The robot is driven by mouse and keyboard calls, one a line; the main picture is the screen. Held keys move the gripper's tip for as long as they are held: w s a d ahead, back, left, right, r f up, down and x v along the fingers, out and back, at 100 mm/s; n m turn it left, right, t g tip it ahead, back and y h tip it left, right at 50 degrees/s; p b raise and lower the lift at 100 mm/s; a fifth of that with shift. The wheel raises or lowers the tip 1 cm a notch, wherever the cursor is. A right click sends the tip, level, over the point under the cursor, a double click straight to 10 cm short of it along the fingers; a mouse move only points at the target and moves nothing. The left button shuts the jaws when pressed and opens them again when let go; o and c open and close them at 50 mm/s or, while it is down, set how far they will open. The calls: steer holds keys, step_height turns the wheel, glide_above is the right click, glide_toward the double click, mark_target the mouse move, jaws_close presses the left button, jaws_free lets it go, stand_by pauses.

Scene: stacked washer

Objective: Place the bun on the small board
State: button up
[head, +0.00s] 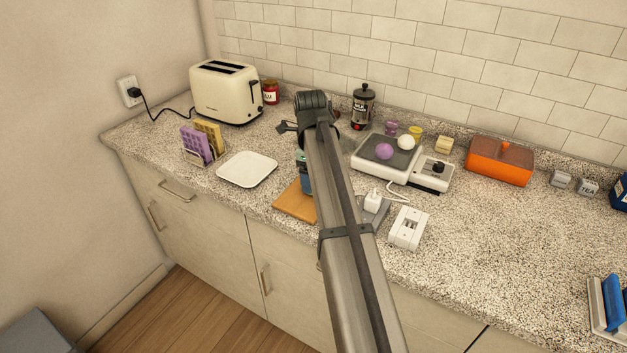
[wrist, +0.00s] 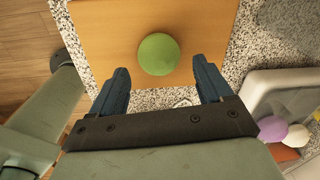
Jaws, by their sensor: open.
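A smooth green round thing, which looks like the bun (wrist: 158,54), rests on the small wooden board (wrist: 105,30) in the wrist view. The board (head: 292,206) also shows near the counter's front edge in the head view, where my arm hides part of it and the green bun. My gripper (wrist: 160,66) is open above the board, its two blue fingers apart on either side of the bun's near side. Nothing is held between them. I cannot tell the exact height of the fingertips above the board.
A white plate (head: 247,169) lies left of the board. A white appliance (head: 371,172) with purple (head: 384,151) and white (head: 406,142) round things stands right. A white socket block (head: 408,229) is nearer. The toaster (head: 227,92) and orange box (head: 499,162) stand farther back.

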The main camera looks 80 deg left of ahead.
step_height(320, 180, up, 10)
steer(key=shift+s+d+f, duration=0.25)
steer(key=shift+d, duration=0.1)
